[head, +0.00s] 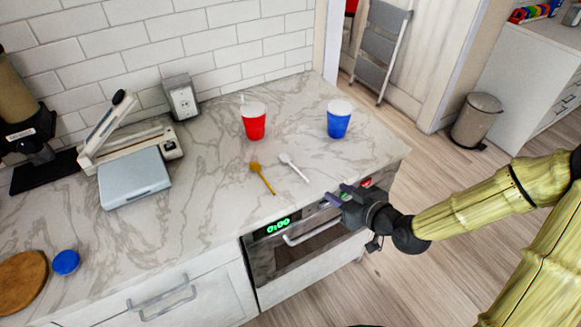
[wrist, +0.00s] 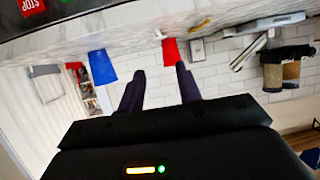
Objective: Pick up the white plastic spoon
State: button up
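The white plastic spoon (head: 295,168) lies on the marble counter (head: 215,205) in the head view, its bowl toward the back left and its handle toward the front right. A mustard-yellow spoon (head: 263,178) lies just left of it. My gripper (head: 338,196) is at the counter's front edge, to the right of and nearer than the white spoon, and not touching it. In the wrist view my gripper's two dark fingers (wrist: 160,70) are apart with nothing held between them. I cannot make out the white spoon clearly in the wrist view.
A red cup (head: 253,124) and a blue cup (head: 338,122) stand behind the spoons. A scale-like device (head: 134,180) and a grey box (head: 181,98) are to the left. The oven (head: 300,250) is below the counter edge. The counter around the spoons is clear.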

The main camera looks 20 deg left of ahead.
jog(key=p, duration=0.2)
send_near(299, 171)
jog(key=x, duration=0.3)
jog(key=shift+w, duration=0.25)
jog(key=shift+a, duration=0.15)
jog(key=p+x, duration=0.1)
jog(key=x, duration=0.4)
jog(key=shift+s, duration=0.1)
dwell(0.4)
grip_shut()
